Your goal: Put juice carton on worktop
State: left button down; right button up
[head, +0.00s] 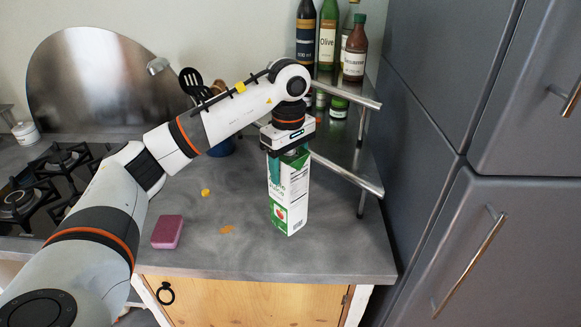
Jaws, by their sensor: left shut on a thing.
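The juice carton (290,205) is a tall white and green box with a picture of red fruit near its bottom. It is upright over the right part of the grey worktop (330,250). My left gripper (288,160) points down and is shut on the top of the juice carton. The carton's bottom is at or very near the worktop; I cannot tell whether it touches. The gripper hides part of the carton's top. My right gripper is not in view.
A metal corner shelf (345,172) with bottles stands close behind and right of the carton. A pink box (167,232), a small yellow thing (205,192) and an orange patch (227,229) lie left. A gas hob (40,190) is far left; grey cabinets (440,150) stand right.

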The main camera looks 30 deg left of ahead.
aim_at(288, 200)
pick_arm(q)
jog(key=shift+f, duration=0.9)
notch_tip(288, 200, down, 3)
jog(key=shift+r+p, duration=0.15)
jog(key=shift+p, duration=0.55)
jog(key=shift+f, duration=0.45)
jog(key=shift+f, duration=0.1)
jog(key=shift+c, duration=1.6)
grip_release()
